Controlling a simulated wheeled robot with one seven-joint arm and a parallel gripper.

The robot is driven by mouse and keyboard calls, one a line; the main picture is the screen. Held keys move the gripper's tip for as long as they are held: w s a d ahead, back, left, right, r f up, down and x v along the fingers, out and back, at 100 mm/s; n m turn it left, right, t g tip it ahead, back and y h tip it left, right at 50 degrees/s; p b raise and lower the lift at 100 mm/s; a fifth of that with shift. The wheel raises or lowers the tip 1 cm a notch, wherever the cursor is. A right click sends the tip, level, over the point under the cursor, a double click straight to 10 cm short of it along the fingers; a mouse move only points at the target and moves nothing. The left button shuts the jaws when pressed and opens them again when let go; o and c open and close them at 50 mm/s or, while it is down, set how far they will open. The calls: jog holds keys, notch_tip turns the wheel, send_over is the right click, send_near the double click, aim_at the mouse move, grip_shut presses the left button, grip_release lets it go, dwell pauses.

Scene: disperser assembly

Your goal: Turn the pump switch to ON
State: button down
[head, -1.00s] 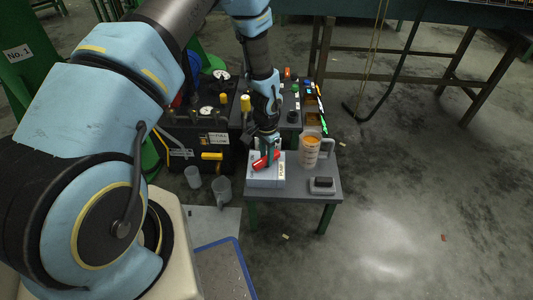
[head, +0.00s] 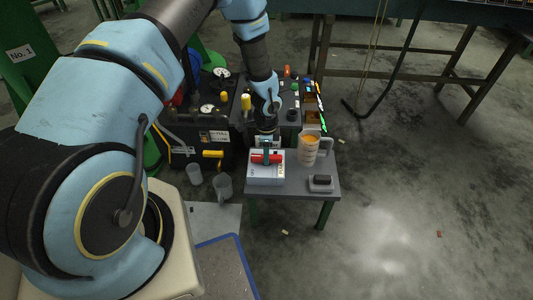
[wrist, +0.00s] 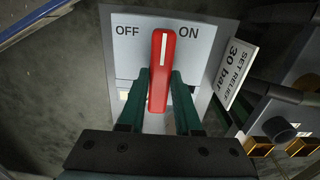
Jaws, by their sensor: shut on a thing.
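The pump switch has a red handle (wrist: 162,65) with a white line, on a pale grey box (wrist: 205,50) marked OFF on the left and ON on the right in the wrist view. The line points between the two words. My gripper (wrist: 161,82) is shut on the red handle, with one dark green finger on each side. In the head view, the red handle (head: 268,158) lies nearly level across the box (head: 264,179), and my gripper (head: 266,152) reaches down onto it from behind.
The box stands on a small grey table (head: 300,189). A jug with orange content (head: 309,150) and a small dark-topped block (head: 320,183) stand to its right. A black machine with gauges and knobs (head: 210,140) is behind. Two clear cups (head: 222,187) are on the left.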

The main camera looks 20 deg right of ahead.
dwell(0.3)
jog(key=c, duration=0.6)
grip_release()
notch_tip(320, 180, up, 11)
jog(key=p, duration=0.1)
jog(key=shift+f, duration=0.1)
dwell(0.3)
